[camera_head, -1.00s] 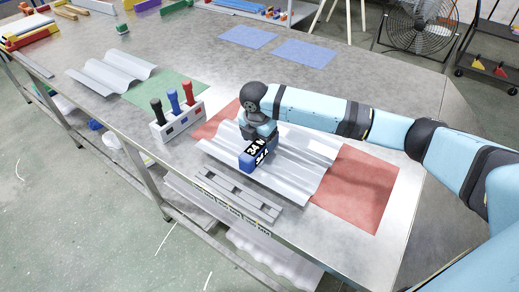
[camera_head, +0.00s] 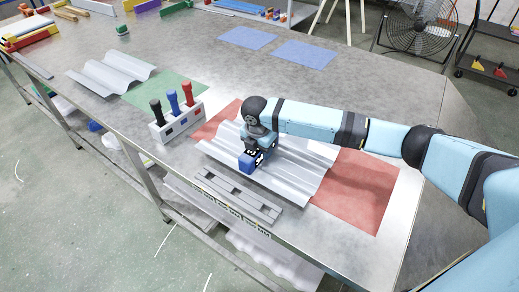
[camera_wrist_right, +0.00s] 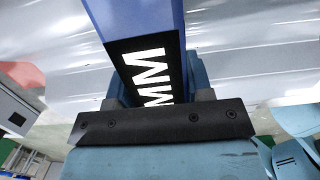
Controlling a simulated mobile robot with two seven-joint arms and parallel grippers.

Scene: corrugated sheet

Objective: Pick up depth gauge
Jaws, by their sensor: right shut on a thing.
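The depth gauge (camera_head: 248,163) is a blue block with a black panel, over the front half of the grey corrugated sheet (camera_head: 303,163) on the red mat. My right gripper (camera_head: 260,150) is shut on it from above. In the right wrist view the gauge (camera_wrist_right: 145,25) shows blue with white "MM" lettering on black, between the jaws of the gripper (camera_wrist_right: 165,115). I cannot tell whether the gauge touches the sheet. Its lower end is hidden. My left gripper is not in view.
A white holder (camera_head: 178,122) with black, blue and red handled tools stands left of the sheet. A grey slotted bar (camera_head: 238,195) lies at the front edge. Another corrugated sheet (camera_head: 110,72) lies by the green mat (camera_head: 168,93). Blue mats (camera_head: 305,53) lie on clear table at the back.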

